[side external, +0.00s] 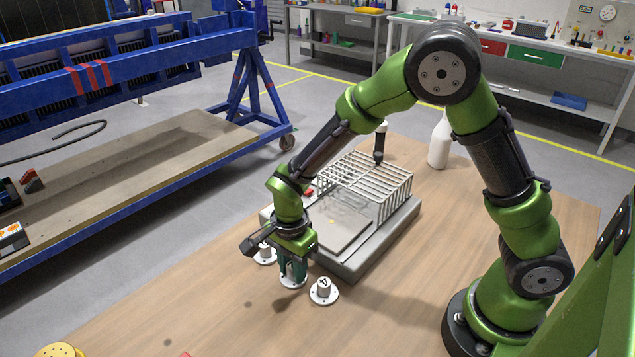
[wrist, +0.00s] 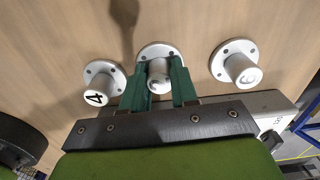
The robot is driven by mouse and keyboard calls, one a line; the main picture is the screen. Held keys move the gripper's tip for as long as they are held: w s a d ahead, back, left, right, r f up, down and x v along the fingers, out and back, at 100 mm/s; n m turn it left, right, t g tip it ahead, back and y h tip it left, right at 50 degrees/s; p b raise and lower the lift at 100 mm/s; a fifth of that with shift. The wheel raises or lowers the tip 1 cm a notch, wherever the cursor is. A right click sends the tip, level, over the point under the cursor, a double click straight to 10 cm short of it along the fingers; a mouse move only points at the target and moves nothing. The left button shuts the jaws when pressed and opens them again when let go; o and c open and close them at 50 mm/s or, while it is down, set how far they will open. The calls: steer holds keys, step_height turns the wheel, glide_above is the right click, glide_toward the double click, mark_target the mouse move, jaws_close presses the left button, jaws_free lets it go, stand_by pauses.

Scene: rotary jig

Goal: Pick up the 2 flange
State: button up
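Three white flanges, each a round base with bolt holes and an upright stub, stand on the wooden table. In the wrist view the left flange (wrist: 99,88) bears a mark like a 4, and the right flange (wrist: 240,66) has a mark I cannot read clearly. The middle flange (wrist: 159,72) stands between the green fingers of my gripper (wrist: 164,66); its number is not legible. In the side view my gripper (side external: 292,272) points down over the middle flange (side external: 291,282). The fingers flank its stub closely; whether they press on it is unclear.
A grey jig base (side external: 375,245) with a flat plate and a white wire rack (side external: 395,190) stands just behind the flanges. A white bottle (side external: 439,145) stands farther back. A yellow round part (side external: 60,350) is at the lower left. The table's front is mostly clear.

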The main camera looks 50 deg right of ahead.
jaws_close()
